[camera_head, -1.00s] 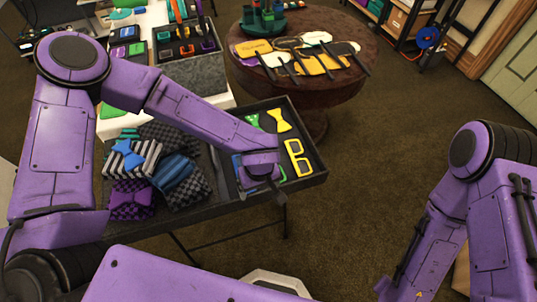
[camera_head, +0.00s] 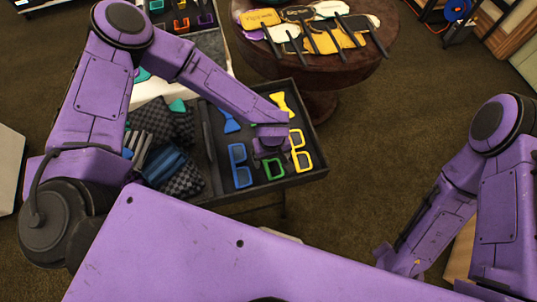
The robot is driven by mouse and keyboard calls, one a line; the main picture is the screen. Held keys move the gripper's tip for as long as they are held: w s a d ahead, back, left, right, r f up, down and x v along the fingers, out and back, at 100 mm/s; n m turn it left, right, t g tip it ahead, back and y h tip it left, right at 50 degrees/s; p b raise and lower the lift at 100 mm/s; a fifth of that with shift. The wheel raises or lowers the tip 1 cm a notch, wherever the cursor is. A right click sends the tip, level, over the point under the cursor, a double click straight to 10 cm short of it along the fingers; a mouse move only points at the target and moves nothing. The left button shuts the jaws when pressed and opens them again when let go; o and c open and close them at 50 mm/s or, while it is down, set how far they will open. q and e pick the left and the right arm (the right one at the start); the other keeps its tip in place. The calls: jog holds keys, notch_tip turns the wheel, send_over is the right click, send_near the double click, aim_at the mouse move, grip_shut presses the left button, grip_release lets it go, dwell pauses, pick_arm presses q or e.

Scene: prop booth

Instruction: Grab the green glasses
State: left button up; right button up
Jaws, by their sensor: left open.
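The green glasses (camera_head: 274,171) lie in the black tray (camera_head: 310,172), between the blue glasses (camera_head: 239,175) on the left and the yellow glasses (camera_head: 299,159) on the right. Their lower part shows. The upper part is hidden by my left gripper (camera_head: 266,153), which is open and points down over them. I cannot tell if its fingers touch the frame. My right arm (camera_head: 435,225) is at the right, and its gripper is not in view.
A yellow bow tie (camera_head: 281,103) and a blue bow tie (camera_head: 230,121) lie farther back in the tray. Patterned cloth pieces (camera_head: 165,168) lie to its left. Behind stands a round brown table (camera_head: 345,72) with paddle signs.

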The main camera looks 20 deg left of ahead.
pick_arm(q)
notch_tip(320, 180, down, 2)
jog(key=shift+f, duration=0.1)
jog(key=c, duration=1.1)
jog(key=shift+c, duration=0.2)
